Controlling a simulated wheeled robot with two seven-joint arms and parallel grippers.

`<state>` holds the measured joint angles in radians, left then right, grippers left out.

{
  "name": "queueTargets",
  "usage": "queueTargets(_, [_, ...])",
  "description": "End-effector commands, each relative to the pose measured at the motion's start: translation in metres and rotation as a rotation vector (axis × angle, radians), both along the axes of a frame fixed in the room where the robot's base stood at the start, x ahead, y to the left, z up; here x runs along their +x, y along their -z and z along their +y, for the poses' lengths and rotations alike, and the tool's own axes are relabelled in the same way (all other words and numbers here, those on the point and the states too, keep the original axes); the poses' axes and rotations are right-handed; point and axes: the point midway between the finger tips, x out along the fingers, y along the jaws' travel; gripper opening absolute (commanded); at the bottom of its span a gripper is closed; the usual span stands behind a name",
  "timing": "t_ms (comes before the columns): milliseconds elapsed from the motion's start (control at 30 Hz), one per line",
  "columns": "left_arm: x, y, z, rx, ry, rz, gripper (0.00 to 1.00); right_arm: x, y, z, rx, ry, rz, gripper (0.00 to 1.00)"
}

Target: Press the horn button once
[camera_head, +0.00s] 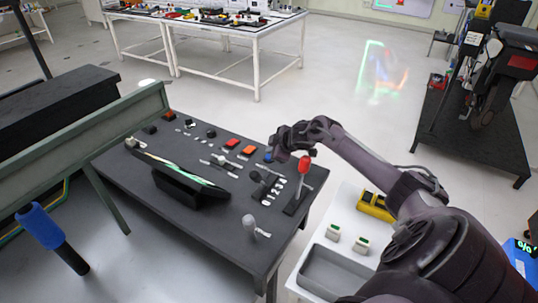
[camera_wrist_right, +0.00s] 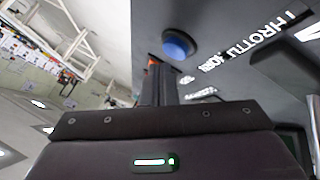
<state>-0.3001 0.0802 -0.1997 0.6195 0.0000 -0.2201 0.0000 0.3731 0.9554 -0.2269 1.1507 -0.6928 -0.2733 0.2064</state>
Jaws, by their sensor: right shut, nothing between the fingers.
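The horn button appears to be the round blue button (camera_wrist_right: 178,45), on the dark panel in the right wrist view. In the head view, a small part of the blue button (camera_head: 268,157) shows just below my right gripper (camera_head: 277,153). The right gripper is shut and empty. In the right wrist view, its fingertips (camera_wrist_right: 154,66) are close to the button, on its left in the picture. I cannot tell whether they touch it. My left gripper is not in view.
The dark console table (camera_head: 130,175) carries orange buttons (camera_head: 248,150), a red-topped lever (camera_head: 304,164), a grey-knobbed lever (camera_head: 249,222) and small switches. A white side table (camera_head: 345,205) with a grey tray stands at right. A green-grey beam (camera_head: 110,115) crosses at left.

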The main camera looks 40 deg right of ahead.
Motion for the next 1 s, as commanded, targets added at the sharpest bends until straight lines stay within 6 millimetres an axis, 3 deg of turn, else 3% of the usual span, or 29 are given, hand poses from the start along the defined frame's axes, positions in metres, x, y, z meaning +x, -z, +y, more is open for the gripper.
queueTargets(1000, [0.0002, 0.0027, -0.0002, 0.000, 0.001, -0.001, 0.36, -0.0001, 0.0085, -0.0001, 0.000, 0.000, 0.000, 0.00])
